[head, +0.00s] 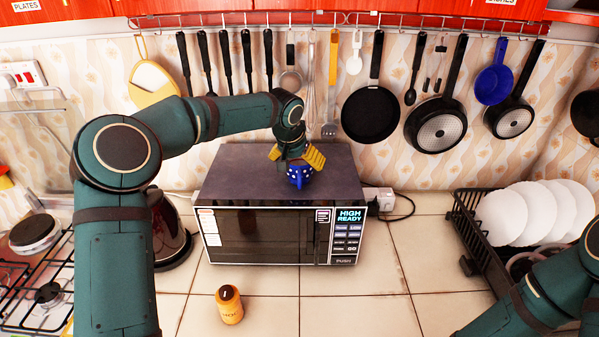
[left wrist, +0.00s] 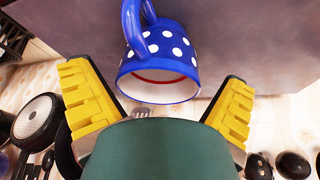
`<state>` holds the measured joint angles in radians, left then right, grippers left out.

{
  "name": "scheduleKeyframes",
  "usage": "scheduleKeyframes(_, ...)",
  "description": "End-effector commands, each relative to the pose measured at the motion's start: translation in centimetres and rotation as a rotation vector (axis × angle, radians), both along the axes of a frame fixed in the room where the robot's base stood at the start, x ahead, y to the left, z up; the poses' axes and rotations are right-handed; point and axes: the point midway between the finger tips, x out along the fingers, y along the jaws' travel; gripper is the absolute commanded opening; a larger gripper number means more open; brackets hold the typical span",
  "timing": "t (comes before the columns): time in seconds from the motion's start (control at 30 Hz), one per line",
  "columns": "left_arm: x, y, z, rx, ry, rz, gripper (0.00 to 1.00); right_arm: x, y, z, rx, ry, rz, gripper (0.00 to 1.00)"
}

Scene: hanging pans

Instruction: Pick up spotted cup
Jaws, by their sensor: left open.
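The spotted cup (head: 300,174) is blue with white dots and stands on top of the microwave (head: 232,172). In the left wrist view the cup (left wrist: 158,60) shows its handle at the upper left and its rim towards my gripper. My left gripper (head: 298,160) is over the microwave top, close at the cup. Its two yellow fingers (left wrist: 160,105) are spread apart, one on each side of the cup's rim, with a gap to it on both sides. Of my right arm only links show at the lower right of the head view; its gripper is out of sight.
Pans and utensils hang from a rail (head: 330,20) behind the microwave. A dark kettle (head: 172,235) stands left of it. A yellow jar (head: 229,304) stands on the counter in front. A dish rack (head: 480,245) with white plates (head: 505,218) is at the right.

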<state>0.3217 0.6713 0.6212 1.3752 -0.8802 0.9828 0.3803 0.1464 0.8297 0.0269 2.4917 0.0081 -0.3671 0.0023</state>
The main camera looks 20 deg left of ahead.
Motion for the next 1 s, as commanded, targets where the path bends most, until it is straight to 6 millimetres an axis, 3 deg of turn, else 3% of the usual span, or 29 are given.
scheduleKeyframes(0.13,0.7,-0.1,-1.4,-0.001,-0.001,0.001,1.00,0.0,0.0,0.1,0.000,0.000,0.000,0.00)
scheduleKeyframes(0.4,0.8,-0.1,-1.7,-0.001,-0.002,0.001,1.00,0.0,0.0,0.1,0.000,0.000,0.000,0.00)
scheduleKeyframes(0.6,0.8,0.0,-1.7,0.000,-0.001,0.001,0.40,0.0,0.0,0.1,0.000,0.000,0.000,0.00)
scheduleKeyframes(1.0,0.7,0.0,-1.7,0.000,0.000,0.001,0.36,0.0,0.0,0.1,0.000,0.000,0.000,0.00)
